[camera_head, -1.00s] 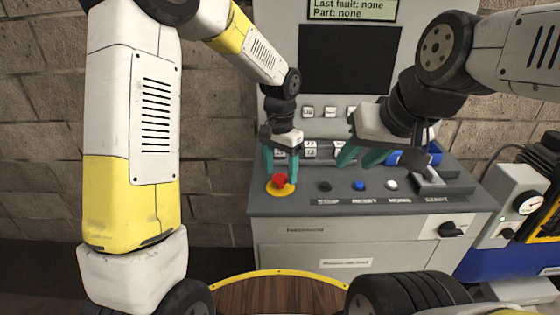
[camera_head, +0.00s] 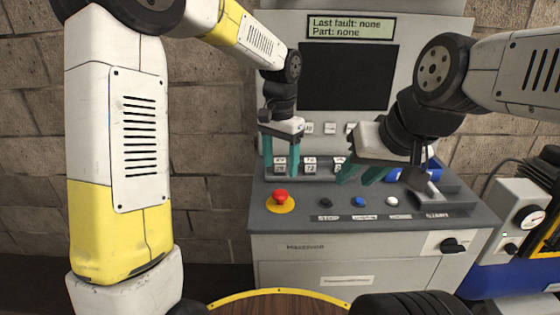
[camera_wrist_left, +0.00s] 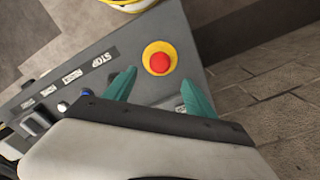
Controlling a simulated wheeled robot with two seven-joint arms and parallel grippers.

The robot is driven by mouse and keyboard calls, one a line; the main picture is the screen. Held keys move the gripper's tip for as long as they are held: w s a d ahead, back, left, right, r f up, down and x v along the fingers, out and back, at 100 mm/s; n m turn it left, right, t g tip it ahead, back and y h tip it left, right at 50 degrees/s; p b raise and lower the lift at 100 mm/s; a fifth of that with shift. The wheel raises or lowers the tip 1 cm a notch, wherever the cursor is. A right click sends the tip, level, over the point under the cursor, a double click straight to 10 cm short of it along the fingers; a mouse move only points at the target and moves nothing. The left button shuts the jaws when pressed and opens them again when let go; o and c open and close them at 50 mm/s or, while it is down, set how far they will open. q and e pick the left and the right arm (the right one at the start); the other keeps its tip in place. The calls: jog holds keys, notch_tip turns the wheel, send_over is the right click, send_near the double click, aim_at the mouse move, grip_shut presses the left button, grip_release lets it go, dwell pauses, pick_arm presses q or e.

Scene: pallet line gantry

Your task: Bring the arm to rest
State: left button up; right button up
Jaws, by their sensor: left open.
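My left gripper (camera_head: 281,170) is open and empty, its teal fingers pointing down above and behind the red mushroom button (camera_head: 280,196) on its yellow disc. In the left wrist view the red button (camera_wrist_left: 160,62) shows beyond and between the two spread fingertips (camera_wrist_left: 160,88), with nothing held. My left arm (camera_head: 120,130) comes in from the left and bends over to the console. My right gripper (camera_head: 361,178) is over the console behind the blue button (camera_head: 359,202). Its teal fingers stand apart with nothing seen between them.
The grey console (camera_head: 300,222) has a black button (camera_head: 325,202), a white button (camera_head: 393,201) and a dark rotary switch (camera_head: 453,245). Its dark screen (camera_head: 348,77) stands behind; the display above reads "Last fault: none, Part: none". A gauge box (camera_head: 516,215) stands at right.

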pick_arm(q)
jog(key=s+a+r+n+t+h, duration=0.1)
jog(key=s+a+r+n+t, duration=0.2)
jog(key=s+a, duration=0.4)
jog(key=s+a+r+n+t+h, duration=0.1)
jog(key=s+a+r+n+t, duration=0.2)
jog(key=s, duration=0.9)
jog(key=a+r+n, duration=0.1)
jog(key=a+r, duration=0.2)
jog(key=a, duration=0.1)
jog(key=shift+s+a, duration=0.15)
jog(key=shift+a, duration=0.1)
jog(key=shift+s, duration=0.25)
jog(key=shift+c, duration=0.4)
